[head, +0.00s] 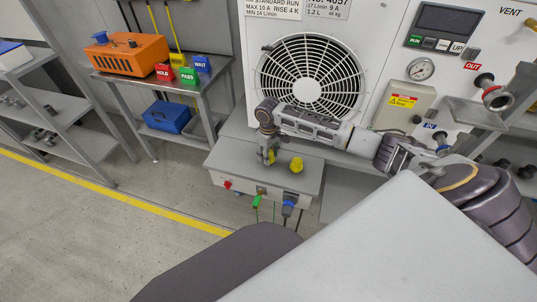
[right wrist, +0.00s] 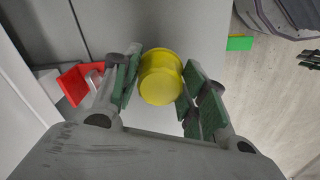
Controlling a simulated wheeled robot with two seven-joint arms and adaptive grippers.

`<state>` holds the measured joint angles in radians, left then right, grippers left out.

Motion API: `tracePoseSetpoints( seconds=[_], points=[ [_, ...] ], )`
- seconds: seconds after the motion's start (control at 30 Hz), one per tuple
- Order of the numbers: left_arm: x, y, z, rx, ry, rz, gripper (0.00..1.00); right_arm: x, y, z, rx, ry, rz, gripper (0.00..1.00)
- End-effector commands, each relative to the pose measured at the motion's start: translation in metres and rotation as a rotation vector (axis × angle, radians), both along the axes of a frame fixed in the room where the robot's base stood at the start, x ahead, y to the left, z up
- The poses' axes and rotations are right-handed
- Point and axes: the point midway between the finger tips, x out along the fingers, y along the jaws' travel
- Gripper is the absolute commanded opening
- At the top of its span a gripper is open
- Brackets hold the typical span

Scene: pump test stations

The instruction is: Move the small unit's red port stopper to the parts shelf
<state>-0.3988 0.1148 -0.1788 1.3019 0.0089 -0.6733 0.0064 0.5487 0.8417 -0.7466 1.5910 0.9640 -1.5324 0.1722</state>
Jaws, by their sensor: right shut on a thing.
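The small unit (head: 247,184) is a low grey box in front of the big fan panel. A small red part (head: 227,185) is at the left of its front face; I cannot tell whether it is the red port stopper. My right gripper (head: 269,158) is over the unit's top, pointing down. In the right wrist view its green-padded fingers (right wrist: 160,85) are shut on a yellow cylinder (right wrist: 160,78). In the head view a yellow cap (head: 296,165) stands on the unit's top, right of the gripper. My left gripper is out of view.
Grey shelves (head: 62,145) with dark fittings stand at the left. A table (head: 200,88) bears an orange box (head: 127,54) and red, green and blue signs. Green (head: 257,201) and blue (head: 288,203) connectors are at the unit's front. Floor before the shelves is clear.

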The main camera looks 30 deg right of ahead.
Motion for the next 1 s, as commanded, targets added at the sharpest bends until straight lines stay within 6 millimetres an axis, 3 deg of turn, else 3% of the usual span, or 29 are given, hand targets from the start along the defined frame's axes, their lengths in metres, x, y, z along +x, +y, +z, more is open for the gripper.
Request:
tracePoseSetpoints(
  seconds=[0.93, 0.97, 1.0],
  points=[
    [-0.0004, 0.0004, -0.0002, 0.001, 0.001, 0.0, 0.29, 0.0001, 0.0, -0.0095, 0.0, 0.0, 0.0, 0.14],
    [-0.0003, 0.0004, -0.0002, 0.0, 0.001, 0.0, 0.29, 0.0002, 0.0001, -0.0093, 0.0, 0.0, 0.0, 0.47],
    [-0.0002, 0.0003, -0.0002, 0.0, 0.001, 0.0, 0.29, 0.0002, 0.0001, -0.0093, 0.0, 0.0, 0.0, 0.52]
  ],
)
